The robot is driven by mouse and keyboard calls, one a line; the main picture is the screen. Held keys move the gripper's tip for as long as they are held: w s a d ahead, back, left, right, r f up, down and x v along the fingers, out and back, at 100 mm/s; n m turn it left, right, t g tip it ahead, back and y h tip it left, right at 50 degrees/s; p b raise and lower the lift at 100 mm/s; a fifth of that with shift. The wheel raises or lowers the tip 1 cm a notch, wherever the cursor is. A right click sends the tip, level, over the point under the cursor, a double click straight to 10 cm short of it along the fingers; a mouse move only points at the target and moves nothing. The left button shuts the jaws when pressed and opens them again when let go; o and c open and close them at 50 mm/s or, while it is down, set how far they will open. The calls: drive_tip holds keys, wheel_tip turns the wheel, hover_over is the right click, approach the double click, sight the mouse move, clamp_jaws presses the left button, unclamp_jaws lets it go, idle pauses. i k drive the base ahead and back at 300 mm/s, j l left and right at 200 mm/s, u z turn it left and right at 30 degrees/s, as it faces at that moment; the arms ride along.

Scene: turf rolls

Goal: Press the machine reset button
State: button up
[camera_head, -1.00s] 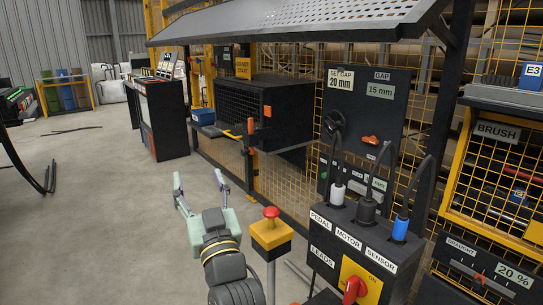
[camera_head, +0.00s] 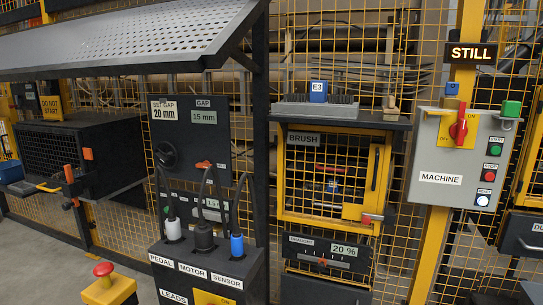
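A grey control box labelled MACHINE (camera_head: 428,160) is mounted on a yellow post at the right. Down its right side are a green button (camera_head: 495,150), a red button (camera_head: 491,176) and a pale bluish-white button (camera_head: 483,200). Small labels sit above the buttons; the lowest seems to read RESET, but the print is tiny. A red rotary switch (camera_head: 461,127) on a yellow plate is on the box, left of the buttons. My gripper is out of view now.
A lit STILL sign (camera_head: 472,53) hangs above the box. A red mushroom button (camera_head: 103,269) on a yellow housing stands low at left. A dark leads box (camera_head: 207,272) with plugged cables and a yellow BRUSH cabinet (camera_head: 333,136) lie between. Mesh fencing runs behind.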

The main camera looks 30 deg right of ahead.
sight(483, 201)
drive_tip(key=z, duration=2.05)
